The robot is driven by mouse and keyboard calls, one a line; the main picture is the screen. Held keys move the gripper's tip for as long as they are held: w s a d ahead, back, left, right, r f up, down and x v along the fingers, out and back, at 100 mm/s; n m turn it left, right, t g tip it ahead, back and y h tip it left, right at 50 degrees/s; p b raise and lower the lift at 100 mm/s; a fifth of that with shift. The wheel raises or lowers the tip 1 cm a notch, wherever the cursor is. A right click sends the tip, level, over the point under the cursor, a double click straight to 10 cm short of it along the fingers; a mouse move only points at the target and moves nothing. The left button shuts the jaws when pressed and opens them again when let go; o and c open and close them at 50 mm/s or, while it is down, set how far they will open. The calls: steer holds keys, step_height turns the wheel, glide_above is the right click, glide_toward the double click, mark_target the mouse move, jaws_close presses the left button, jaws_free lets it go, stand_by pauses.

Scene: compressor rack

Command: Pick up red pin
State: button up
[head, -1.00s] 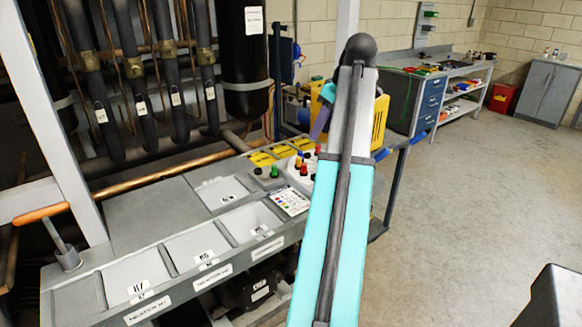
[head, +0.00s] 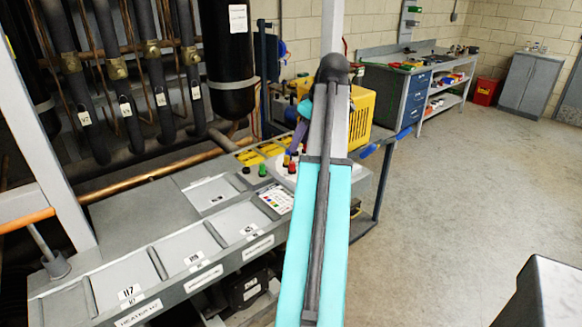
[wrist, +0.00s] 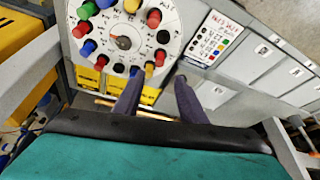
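A round white dial plate (wrist: 122,38) with a ring of coloured pins fills the upper left of the wrist view. In the head view a red pin (head: 292,168) shows beside my arm. My gripper (wrist: 158,86) has two purple fingers, spread apart with nothing between them, near the plate's lower right edge. In the head view my arm hides most of the gripper and plate.
A green pin (head: 262,170) and a black pin (head: 246,169) stand close by on the console. A colour chart (head: 276,199) and labelled shallow trays (head: 125,277) lie to the left. A yellow box (head: 358,115) stands behind my arm. Open floor lies to the right.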

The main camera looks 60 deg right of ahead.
mark_target(292, 162)
steer(key=shift+x, duration=1.45)
steer(key=shift+s+p+x, duration=0.15)
steer(key=shift+p+x, duration=0.15)
steer(key=shift+x, duration=0.35)
steer(key=shift+s+p+x, duration=0.15)
steer(key=shift+p+x, duration=0.1)
steer(key=shift+x, duration=1.8)
jaws_close()
